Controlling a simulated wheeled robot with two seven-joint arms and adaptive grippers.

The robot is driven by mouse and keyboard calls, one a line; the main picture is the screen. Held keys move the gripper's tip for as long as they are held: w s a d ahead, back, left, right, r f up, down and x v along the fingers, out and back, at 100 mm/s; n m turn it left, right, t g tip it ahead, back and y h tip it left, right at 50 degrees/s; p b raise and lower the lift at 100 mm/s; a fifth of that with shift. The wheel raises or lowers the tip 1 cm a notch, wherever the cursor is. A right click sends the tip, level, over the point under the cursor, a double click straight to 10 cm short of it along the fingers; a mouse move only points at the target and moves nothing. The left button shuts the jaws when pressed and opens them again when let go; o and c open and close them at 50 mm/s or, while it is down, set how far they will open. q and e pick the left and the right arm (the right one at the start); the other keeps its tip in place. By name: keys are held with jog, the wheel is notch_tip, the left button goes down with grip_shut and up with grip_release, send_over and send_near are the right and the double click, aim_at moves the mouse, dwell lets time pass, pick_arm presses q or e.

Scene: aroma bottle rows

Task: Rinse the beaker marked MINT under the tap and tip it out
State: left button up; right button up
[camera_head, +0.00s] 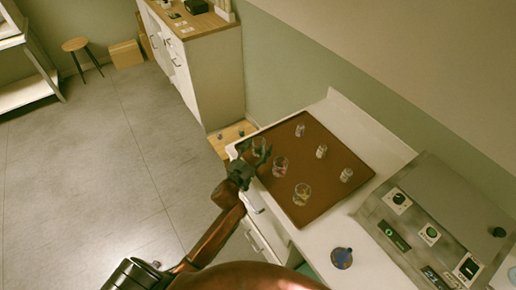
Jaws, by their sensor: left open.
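Three clear beakers stand in a row on the brown mat (319,206): a far one (259,145), a middle one (280,168) and a near one (302,192). The marks on them are too small to read, so I cannot tell which is MINT. My left gripper (256,156) is open at the mat's left edge, with its fingers by the far beaker and partly in front of it. I cannot tell whether they touch it. No tap can be made out. My right gripper is not in view.
Three small bottles (321,151) stand in a row behind the beakers. A grey panel unit (440,215) with labelled controls stands at the right of the white counter (337,226). A dark round-based object (342,258) stands near the counter's front. Open floor lies left.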

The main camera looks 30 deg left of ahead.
pick_arm(q)
jog(key=c, duration=1.3)
